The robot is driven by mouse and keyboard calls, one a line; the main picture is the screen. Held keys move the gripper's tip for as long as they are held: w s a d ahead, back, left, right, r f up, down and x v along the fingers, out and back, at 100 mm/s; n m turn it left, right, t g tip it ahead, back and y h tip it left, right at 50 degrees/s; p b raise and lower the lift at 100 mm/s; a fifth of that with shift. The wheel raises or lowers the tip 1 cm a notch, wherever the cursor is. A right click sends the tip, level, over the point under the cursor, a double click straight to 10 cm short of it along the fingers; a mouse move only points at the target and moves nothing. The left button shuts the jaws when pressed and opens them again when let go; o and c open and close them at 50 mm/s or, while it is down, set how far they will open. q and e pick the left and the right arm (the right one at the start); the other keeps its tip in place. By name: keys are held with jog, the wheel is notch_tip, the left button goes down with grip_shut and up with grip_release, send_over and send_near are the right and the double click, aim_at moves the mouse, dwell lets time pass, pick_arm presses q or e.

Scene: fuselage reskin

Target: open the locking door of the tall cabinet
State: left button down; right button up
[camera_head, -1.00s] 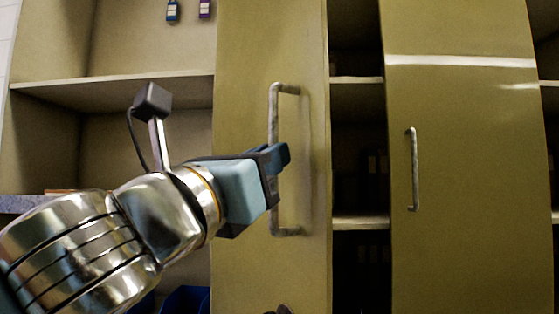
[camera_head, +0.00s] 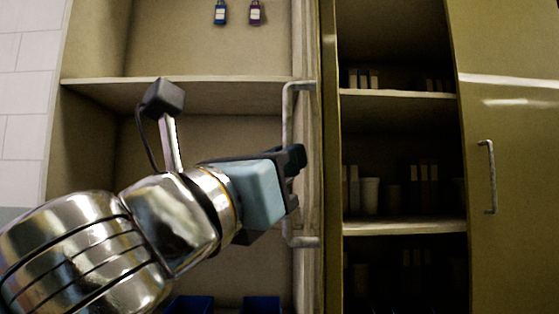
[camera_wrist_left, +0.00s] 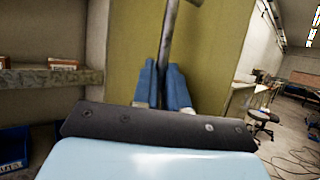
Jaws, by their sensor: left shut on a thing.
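The tall cabinet's locking door (camera_head: 329,160) stands swung out and shows nearly edge-on in the head view. Its long metal bar handle (camera_head: 289,105) is on the side facing left. My left gripper (camera_head: 297,160) is shut on the handle at about its middle. In the left wrist view the blue fingers (camera_wrist_left: 165,88) close around the handle bar (camera_wrist_left: 168,40), with the olive door face (camera_wrist_left: 215,50) behind. My right gripper is in neither view.
Open shelves (camera_head: 180,81) hold small bottles (camera_head: 220,12) at left, with blue bins (camera_head: 262,305) below. Dark shelves (camera_head: 400,228) with cups and books lie to the right. Another olive door (camera_head: 510,200) is at far right. A stool (camera_wrist_left: 264,118) and floor cables show behind in the wrist view.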

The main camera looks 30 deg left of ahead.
pick_arm(q)
jog(key=shift+w+a, duration=0.2)
jog(key=shift+a, duration=0.25)
jog(key=c, duration=1.6)
grip_release()
jog(key=o, duration=0.4)
jog(key=shift+w+f, duration=0.1)
jog(key=shift+w, duration=0.2)
jog(key=shift+o, duration=0.2)
jog(key=shift+s+d, duration=0.1)
jog(key=shift+s, duration=0.1)
jog(key=b+v, duration=0.2)
jog(key=v, duration=1.1)
jog(key=shift+s, duration=0.3)
jog(key=shift+f, duration=0.1)
